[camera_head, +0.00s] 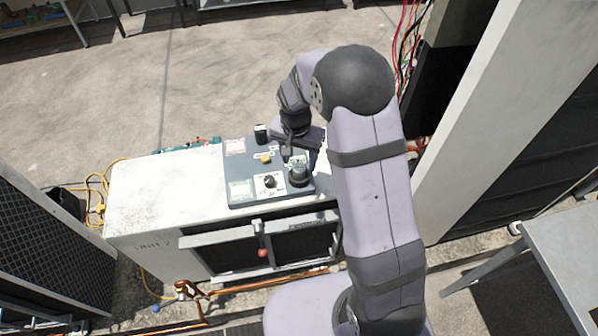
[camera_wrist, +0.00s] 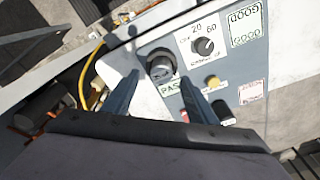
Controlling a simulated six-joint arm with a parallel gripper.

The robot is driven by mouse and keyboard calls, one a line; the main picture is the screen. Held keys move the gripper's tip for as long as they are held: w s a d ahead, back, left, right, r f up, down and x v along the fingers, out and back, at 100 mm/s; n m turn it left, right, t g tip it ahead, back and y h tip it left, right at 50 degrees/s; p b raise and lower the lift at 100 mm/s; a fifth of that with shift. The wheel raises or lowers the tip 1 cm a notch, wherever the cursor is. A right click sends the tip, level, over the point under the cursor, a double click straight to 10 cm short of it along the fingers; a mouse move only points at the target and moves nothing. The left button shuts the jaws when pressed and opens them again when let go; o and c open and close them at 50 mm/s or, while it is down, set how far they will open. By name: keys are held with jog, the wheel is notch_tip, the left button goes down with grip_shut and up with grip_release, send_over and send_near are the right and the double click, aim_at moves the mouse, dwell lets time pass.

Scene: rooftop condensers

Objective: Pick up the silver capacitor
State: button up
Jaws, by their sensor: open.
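I cannot make out a clearly silver capacitor in either view. A dark round piece with a greyish top (camera_head: 298,174) stands on the right of the grey test panel (camera_head: 232,170); it also shows in the wrist view (camera_wrist: 160,65), and I cannot tell whether it is a capacitor or a fixed part. A small dark cylinder (camera_head: 260,133) stands at the panel's far edge and shows in the wrist view (camera_wrist: 224,112). My gripper (camera_head: 288,152) is over the panel's right part. In the wrist view, my gripper (camera_wrist: 158,78) is open, its fingers apart near the round piece, nothing between them.
The panel has a dial knob (camera_wrist: 205,46), a yellow button (camera_wrist: 212,81) and GOOD and PASS labels. It sits on a white condenser cabinet (camera_head: 165,190) with bare space at left. A tall grey cabinet (camera_head: 480,120) stands at right. Yellow hose (camera_head: 97,190) lies at left.

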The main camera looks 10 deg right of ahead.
aim_at(299, 168)
jog(key=shift+w+f+p, duration=0.15)
jog(key=shift+f+p, duration=0.35)
jog(key=shift+f, duration=0.6)
jog(key=shift+w+f+p, duration=0.1)
jog(key=shift+f+p, duration=0.35)
jog(key=shift+f, duration=0.65)
jog(key=c, duration=1.3)
jog(key=shift+o, duration=0.2)
jog(key=shift+r, duration=0.1)
notch_tip(299, 168, up, 10)
jog(key=b, duration=0.3)
